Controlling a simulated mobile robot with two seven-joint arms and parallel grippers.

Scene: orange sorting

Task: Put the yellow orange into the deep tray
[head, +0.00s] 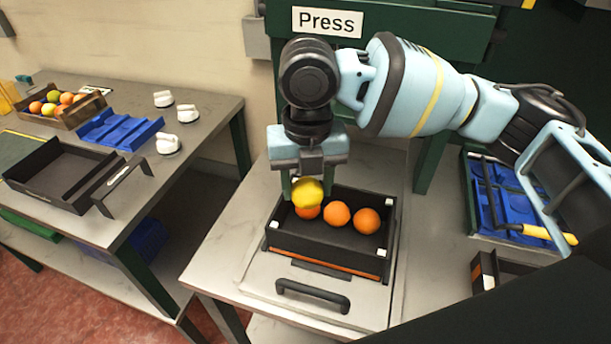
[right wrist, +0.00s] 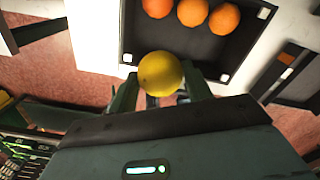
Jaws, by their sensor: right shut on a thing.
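The yellow orange (head: 307,192) is held between the fingers of my right gripper (head: 305,186), over the left part of a black tray (head: 330,244) in the head view. In the right wrist view the yellow orange (right wrist: 160,73) sits between the fingertips, with the black tray (right wrist: 178,56) beyond it. Several oranges (head: 337,213) sit in a row in that tray, one partly hidden behind the yellow one. Another black tray (head: 40,185), empty, lies on the left table. I cannot tell which tray is the deep one. My left gripper is not in view.
A wooden crate of fruit (head: 83,110), a blue tray (head: 120,130) and white knobs (head: 187,113) are on the left table. A handle (head: 312,296) lies in front of the black tray. A green press with a "Press" sign (head: 327,22) stands behind. Blue bins (head: 490,185) stand right.

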